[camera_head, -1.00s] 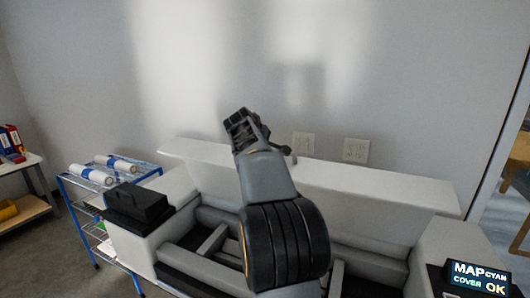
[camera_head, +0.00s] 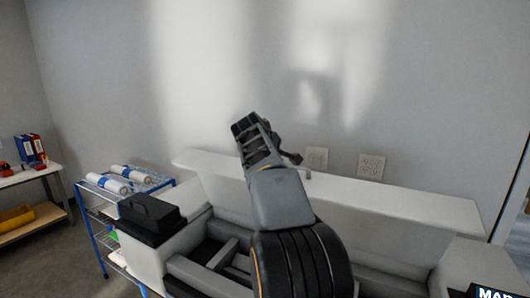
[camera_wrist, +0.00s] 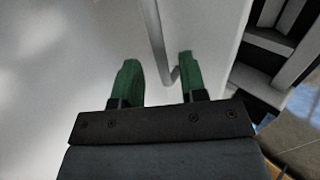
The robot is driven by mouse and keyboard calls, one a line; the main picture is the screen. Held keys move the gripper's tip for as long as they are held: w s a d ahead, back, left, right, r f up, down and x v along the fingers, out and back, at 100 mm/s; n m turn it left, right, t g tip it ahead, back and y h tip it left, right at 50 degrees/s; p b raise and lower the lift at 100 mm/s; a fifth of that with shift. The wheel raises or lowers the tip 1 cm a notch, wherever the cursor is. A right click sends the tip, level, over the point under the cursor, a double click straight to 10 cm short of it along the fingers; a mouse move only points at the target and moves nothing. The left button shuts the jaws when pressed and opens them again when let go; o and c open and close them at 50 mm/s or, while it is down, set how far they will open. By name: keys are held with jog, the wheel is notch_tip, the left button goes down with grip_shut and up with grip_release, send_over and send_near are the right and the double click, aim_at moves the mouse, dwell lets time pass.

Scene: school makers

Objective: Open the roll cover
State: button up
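The roll cover (camera_head: 400,206) is a long pale panel standing raised along the back of the large white machine, whose inside with its dark rails lies open in front of it. In the wrist view the cover's pale face (camera_wrist: 205,25) fills the middle. A thin grey handle bar (camera_wrist: 152,28) runs down toward my gripper (camera_wrist: 157,68) and bends near the right green finger. The two fingers are apart, with the bar's end showing between them; I cannot tell if it touches the right one. In the head view my arm hides part of the cover, and the fingertips are not clear.
A black box (camera_head: 150,215) sits on the machine's left end. A blue wire cart (camera_head: 92,210) with white rolls stands left of it. A shelf (camera_head: 28,224) with binders is further left. The wall (camera_head: 420,90) with two outlets rises close behind the machine. A display (camera_head: 490,293) is at bottom right.

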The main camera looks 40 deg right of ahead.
jog(key=b+v, duration=0.1)
jog(key=v, duration=0.9)
dwell(0.3)
jog(key=a+f+m+y, duration=0.2)
jog(key=a+f, duration=0.1)
jog(key=f, duration=0.4)
jog(key=a+f+m+y, duration=0.2)
jog(key=a+f, duration=0.2)
jog(key=f, duration=0.3)
jog(key=s+a+f+m+t+y+b, duration=0.1)
jog(key=s+a+f+y, duration=0.4)
jog(key=s+a+f, duration=0.9)
jog(key=a+f+b, duration=0.1)
jog(key=a+f, duration=0.2)
jog(key=shift+s+f, duration=0.2)
jog(key=shift+f, duration=0.15)
